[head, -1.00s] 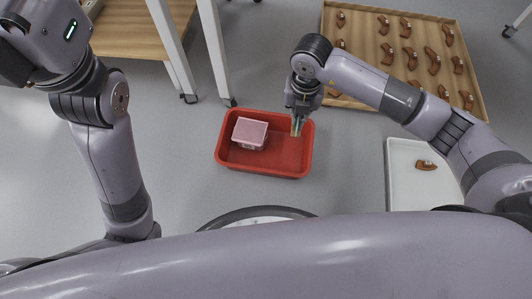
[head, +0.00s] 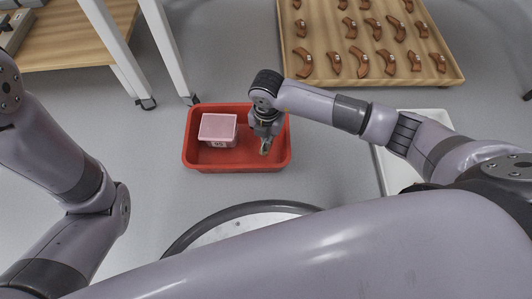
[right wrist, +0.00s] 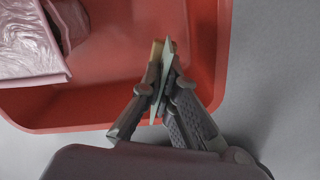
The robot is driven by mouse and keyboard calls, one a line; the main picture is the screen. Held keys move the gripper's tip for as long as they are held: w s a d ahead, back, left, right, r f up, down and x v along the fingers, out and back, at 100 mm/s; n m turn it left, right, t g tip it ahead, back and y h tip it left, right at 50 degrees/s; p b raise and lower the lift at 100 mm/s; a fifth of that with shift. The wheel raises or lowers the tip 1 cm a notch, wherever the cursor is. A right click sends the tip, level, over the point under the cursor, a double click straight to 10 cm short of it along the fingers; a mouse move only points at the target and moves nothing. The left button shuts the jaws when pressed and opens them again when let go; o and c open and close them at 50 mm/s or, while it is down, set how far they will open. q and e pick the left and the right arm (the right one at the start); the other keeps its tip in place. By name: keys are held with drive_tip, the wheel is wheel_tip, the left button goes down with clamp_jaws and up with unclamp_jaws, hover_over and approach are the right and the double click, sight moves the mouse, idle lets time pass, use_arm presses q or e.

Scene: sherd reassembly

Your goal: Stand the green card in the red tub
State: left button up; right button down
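The red tub (head: 220,166) sits on the floor, and its wall also shows in the right wrist view (right wrist: 205,60). My right gripper (head: 265,135) is over the right part of the tub, pointing down. In the right wrist view my right gripper (right wrist: 162,88) has its fingers closed on the thin, pale green card (right wrist: 163,72). The card stands on edge between the fingertips, with a tan strip beside it. I cannot tell whether the card touches the tub floor. My left gripper is outside the view; only parts of the left arm show.
A box with a pink lid (head: 218,127) stands in the tub's left part, also seen in the right wrist view (right wrist: 28,42). A wooden tray (head: 290,45) with several brown sherds lies behind. A white tray (head: 385,172) is at right. A wooden table (head: 75,45) stands at upper left.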

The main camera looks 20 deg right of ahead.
wheel_tip(320, 180, down, 6)
drive_tip(key=b, duration=0.3)
drive_tip(key=shift+r, duration=0.15)
drive_tip(key=c, duration=1.8)
unclamp_jaws()
